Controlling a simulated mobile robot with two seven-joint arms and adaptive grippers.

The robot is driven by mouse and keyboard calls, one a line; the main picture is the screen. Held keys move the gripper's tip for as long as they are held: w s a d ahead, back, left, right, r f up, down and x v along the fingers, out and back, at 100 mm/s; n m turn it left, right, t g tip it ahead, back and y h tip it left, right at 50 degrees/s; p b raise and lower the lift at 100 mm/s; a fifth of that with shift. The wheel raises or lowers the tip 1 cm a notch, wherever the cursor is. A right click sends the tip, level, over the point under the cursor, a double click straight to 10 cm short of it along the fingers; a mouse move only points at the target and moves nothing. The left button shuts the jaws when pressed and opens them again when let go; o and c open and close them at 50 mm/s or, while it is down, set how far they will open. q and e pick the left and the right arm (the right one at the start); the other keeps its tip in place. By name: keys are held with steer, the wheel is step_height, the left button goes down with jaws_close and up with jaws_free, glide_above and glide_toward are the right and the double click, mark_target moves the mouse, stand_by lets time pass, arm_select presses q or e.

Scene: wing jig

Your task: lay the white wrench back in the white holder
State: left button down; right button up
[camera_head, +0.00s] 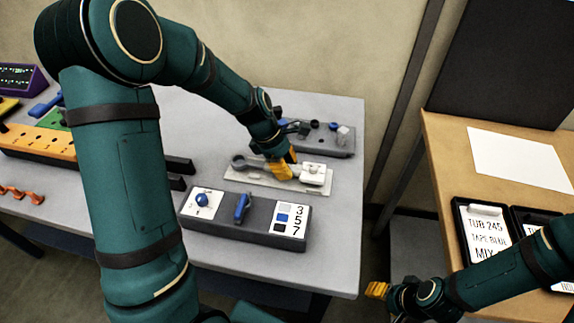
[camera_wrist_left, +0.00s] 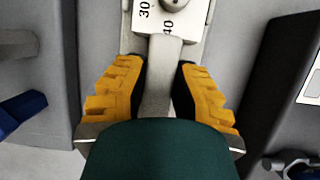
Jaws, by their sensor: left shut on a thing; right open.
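The white wrench, pale grey-white in this light, shows its ring end (camera_head: 239,162) to the left of my left gripper (camera_head: 281,169) in the head view. That gripper's yellow fingers are shut on the wrench handle. In the left wrist view the handle (camera_wrist_left: 160,72) runs lengthwise between the two fingers. The flat white holder (camera_head: 247,182) lies on the grey table directly below, with a white block (camera_head: 315,171) at its right end. The wrench lies over the holder; I cannot tell whether it touches. My right gripper (camera_head: 378,290) is open at the bottom, away from the table.
A dark box (camera_head: 260,237) with a blue switch and number tiles stands in front of the holder. A grey tray (camera_head: 325,140) with small parts is behind it. An orange block (camera_head: 40,146) is at the left. A wooden desk (camera_head: 445,165) with labelled black trays is at the right.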

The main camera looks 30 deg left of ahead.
arm_select(q)
steer(key=shift+d+p, duration=0.1)
steer(key=shift+p, duration=0.3)
steer(key=shift+f, duration=0.25)
stand_by(0.5)
steer(key=shift+f+b, duration=0.3)
steer(key=shift+f, duration=0.15)
steer(key=c, duration=0.8)
jaws_free()
steer(key=v, duration=1.2)
steer(key=shift+r, duration=0.1)
